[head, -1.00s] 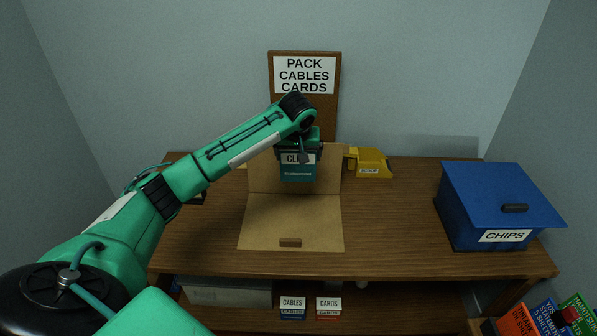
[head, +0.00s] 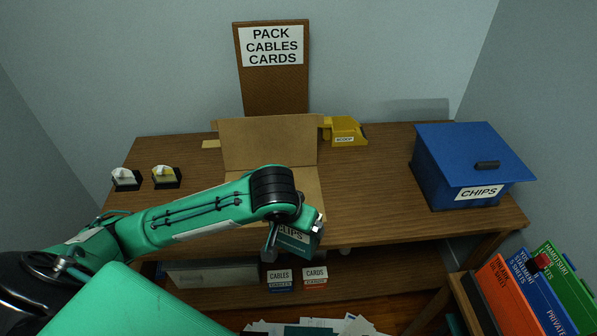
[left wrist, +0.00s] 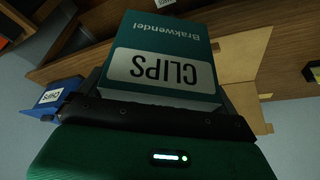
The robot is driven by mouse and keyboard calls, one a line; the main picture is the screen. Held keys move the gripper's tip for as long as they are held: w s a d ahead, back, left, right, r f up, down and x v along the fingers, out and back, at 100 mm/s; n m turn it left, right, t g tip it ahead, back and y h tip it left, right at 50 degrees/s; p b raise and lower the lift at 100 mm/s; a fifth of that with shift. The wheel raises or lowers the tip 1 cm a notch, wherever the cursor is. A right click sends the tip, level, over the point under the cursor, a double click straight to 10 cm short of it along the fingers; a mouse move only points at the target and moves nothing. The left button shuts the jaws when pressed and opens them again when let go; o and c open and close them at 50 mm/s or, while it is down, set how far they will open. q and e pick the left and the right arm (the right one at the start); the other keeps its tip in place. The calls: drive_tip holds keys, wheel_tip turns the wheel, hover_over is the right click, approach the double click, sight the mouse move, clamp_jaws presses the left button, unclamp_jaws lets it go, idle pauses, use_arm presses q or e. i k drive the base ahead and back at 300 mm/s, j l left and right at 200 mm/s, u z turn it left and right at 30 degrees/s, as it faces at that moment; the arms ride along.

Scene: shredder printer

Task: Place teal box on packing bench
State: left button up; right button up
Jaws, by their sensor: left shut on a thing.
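The teal box (head: 299,239) carries a white CLIPS label and hangs in my left gripper (head: 290,228), at the front edge of the packing bench. My left gripper is shut on it. In the left wrist view the teal box (left wrist: 165,60) fills the middle, its label upside down. The packing bench (head: 380,200) is a brown wooden table with a lower shelf. An open cardboard box (head: 270,143) stands on it behind my gripper, its raised flap at the back. My arm hides part of the cardboard box. My right gripper is not in view.
A blue CHIPS bin (head: 460,165) stands at the bench's right. A yellow SCOOP holder (head: 345,131) is at the back. CABLES (head: 279,280) and CARDS (head: 315,277) boxes sit on the lower shelf. Binders (head: 520,290) stand at lower right. Papers (head: 315,326) lie below. The bench between cardboard and bin is clear.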

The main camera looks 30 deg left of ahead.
sight(382, 199)
drive_tip(key=j+z, duration=0.65)
drive_tip(key=z, duration=0.55)
